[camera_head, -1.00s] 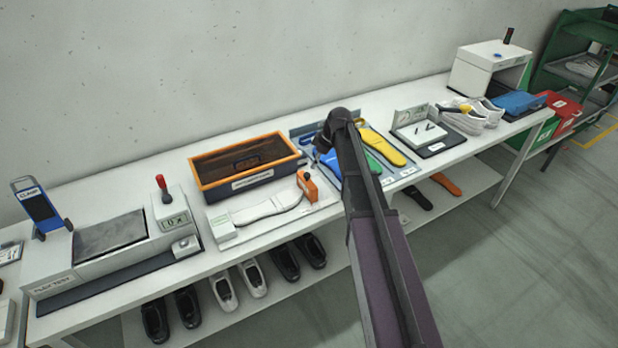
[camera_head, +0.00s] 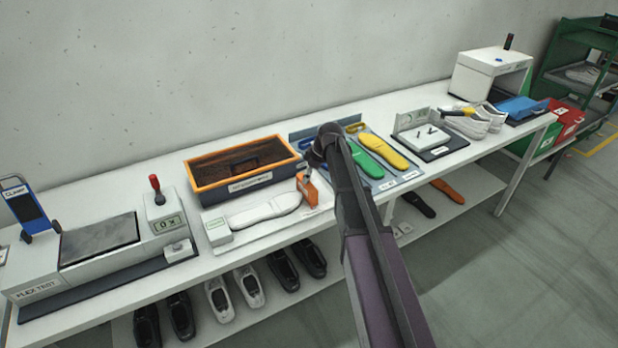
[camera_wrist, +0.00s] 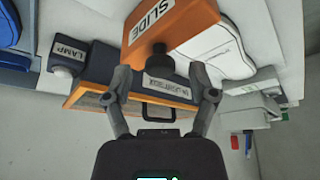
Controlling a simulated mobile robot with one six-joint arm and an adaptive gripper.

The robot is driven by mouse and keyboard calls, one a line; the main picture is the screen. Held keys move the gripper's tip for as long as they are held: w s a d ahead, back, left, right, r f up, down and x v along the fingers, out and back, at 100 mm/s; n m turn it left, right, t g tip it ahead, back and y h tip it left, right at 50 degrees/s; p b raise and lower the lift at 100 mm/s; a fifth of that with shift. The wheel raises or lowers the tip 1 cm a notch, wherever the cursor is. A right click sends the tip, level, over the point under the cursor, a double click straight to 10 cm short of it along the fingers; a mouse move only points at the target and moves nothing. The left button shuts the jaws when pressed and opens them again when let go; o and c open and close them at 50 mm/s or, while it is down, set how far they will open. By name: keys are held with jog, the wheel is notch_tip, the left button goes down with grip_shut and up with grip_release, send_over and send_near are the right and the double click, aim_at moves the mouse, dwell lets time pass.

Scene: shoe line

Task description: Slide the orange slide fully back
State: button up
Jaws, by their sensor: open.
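The orange slide (camera_head: 308,190) stands upright at the right end of a white measuring board (camera_head: 222,245). A white foot-shaped piece (camera_head: 262,210) lies on the board, left of the slide. In the wrist view the orange slide (camera_wrist: 180,25) is large, labelled SLIDE, with a dark round knob (camera_wrist: 158,58) facing me. My gripper (camera_wrist: 159,74) is open, with one finger on either side of the knob; I cannot tell whether either touches it. In the head view my arm hides most of the gripper.
An orange-rimmed bin (camera_head: 190,183) stands behind the board. A blue tray (camera_head: 385,186) with green and yellow insoles is to the right. A flex tester (camera_head: 90,265) stands to the left. Shoes sit on the shelf below.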

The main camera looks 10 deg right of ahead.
jog(key=shift+c, duration=0.2)
grip_shut()
jog(key=w+d, duration=0.2)
jog(key=d, duration=0.4)
jog(key=shift+o, duration=0.2)
grip_release()
jog(key=shift+d, duration=0.15)
